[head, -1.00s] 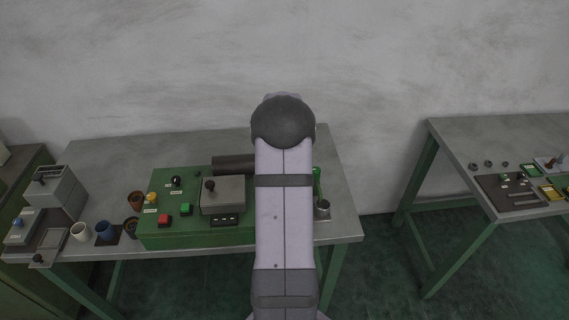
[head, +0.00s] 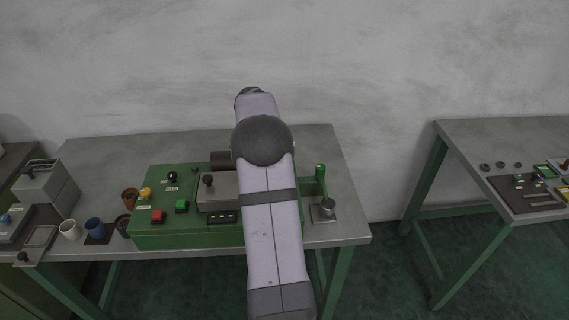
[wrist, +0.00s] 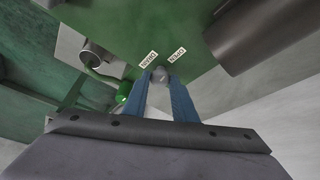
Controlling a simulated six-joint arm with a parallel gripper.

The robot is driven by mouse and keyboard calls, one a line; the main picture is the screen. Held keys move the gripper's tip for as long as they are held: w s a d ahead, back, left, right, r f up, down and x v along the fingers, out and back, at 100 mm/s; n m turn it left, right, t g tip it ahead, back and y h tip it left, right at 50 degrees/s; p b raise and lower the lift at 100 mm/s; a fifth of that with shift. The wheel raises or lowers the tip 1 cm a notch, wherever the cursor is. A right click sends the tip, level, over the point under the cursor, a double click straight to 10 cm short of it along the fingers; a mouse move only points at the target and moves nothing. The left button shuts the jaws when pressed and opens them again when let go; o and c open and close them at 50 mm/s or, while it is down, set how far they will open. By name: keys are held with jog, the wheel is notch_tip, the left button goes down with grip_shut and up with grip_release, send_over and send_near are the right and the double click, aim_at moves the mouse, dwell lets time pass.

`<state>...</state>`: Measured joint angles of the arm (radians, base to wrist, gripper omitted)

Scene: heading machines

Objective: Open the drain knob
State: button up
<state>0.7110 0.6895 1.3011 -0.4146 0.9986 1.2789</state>
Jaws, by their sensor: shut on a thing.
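In the wrist view my gripper (wrist: 169,84) has two blue fingers shut on a small grey round knob (wrist: 160,73). The knob sits on the green machine face between two small white labels, one reading OPEN (wrist: 177,54) and the other (wrist: 149,60) too small to read surely. The fingers cover part of the knob, so how far it is turned cannot be told. In the head view the green machine (head: 185,238) stands on the table, and my own arm hides the gripper and the knob.
In the wrist view a dark cylinder (wrist: 262,28) is at upper right, a metal cup-like part (wrist: 94,57) at left and a green rounded part (wrist: 122,92) close to the fingers.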

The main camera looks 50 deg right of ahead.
jog(key=shift+w+m+g, duration=0.1)
jog(key=shift+m+g, duration=0.3)
jog(key=shift+m, duration=0.6)
jog(key=o, duration=1)
jog(key=shift+o, duration=0.2)
jog(key=shift+r, duration=0.1)
jog(key=b+v, duration=0.1)
jog(key=v, duration=0.6)
jog(key=shift+b, duration=0.35)
jog(key=shift+r, duration=0.15)
